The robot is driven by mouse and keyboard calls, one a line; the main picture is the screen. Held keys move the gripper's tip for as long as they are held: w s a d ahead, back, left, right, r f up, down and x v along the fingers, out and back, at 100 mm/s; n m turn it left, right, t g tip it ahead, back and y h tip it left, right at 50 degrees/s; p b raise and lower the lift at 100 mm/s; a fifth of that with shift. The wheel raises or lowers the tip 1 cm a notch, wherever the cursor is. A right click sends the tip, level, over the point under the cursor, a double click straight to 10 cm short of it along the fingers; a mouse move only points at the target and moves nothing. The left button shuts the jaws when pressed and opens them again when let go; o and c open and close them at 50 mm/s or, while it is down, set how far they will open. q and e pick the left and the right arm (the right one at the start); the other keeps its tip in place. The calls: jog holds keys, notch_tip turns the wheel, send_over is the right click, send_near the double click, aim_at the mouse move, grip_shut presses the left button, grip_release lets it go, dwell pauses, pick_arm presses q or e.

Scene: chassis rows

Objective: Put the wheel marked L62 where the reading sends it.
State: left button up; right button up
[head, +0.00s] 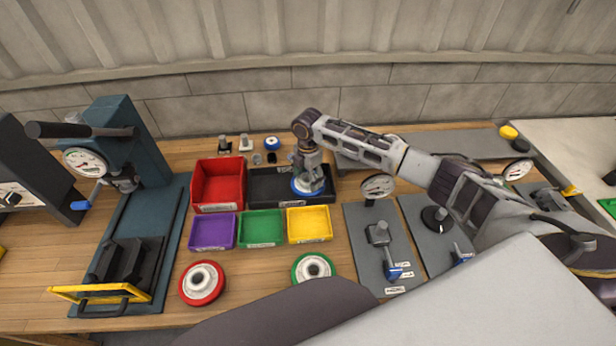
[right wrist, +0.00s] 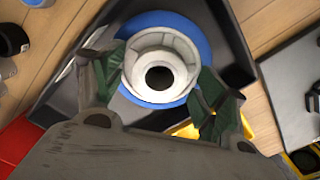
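A blue wheel with a pale hub (head: 299,190) is at the right part of the black bin (head: 262,198). In the right wrist view the blue wheel (right wrist: 187,28) faces me, its hub between the fingers. My right gripper (head: 309,178) points down over it; the finger pads (right wrist: 160,78) lie against opposite sides of the hub and look closed on it. Whether the wheel rests on the bin floor is hidden. No L62 marking is legible. Round dial gauges stand at the press (head: 85,162) and on the right (head: 378,186); their readings are too small to read. My left gripper is not in view.
A red bin (head: 217,205) adjoins the black bin. Purple (head: 212,246), green (head: 262,243) and yellow (head: 310,240) trays stand in front. A red wheel (head: 202,283) and a green wheel (head: 313,268) lie nearer. A dark press (head: 128,130) stands left; grey plates (head: 378,268) lie right.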

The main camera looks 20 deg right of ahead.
jog(key=shift+r, duration=0.9)
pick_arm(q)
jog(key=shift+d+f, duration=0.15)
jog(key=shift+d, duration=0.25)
pick_arm(e)
notch_tip(320, 180, up, 10)
jog(key=shift+r, duration=0.25)
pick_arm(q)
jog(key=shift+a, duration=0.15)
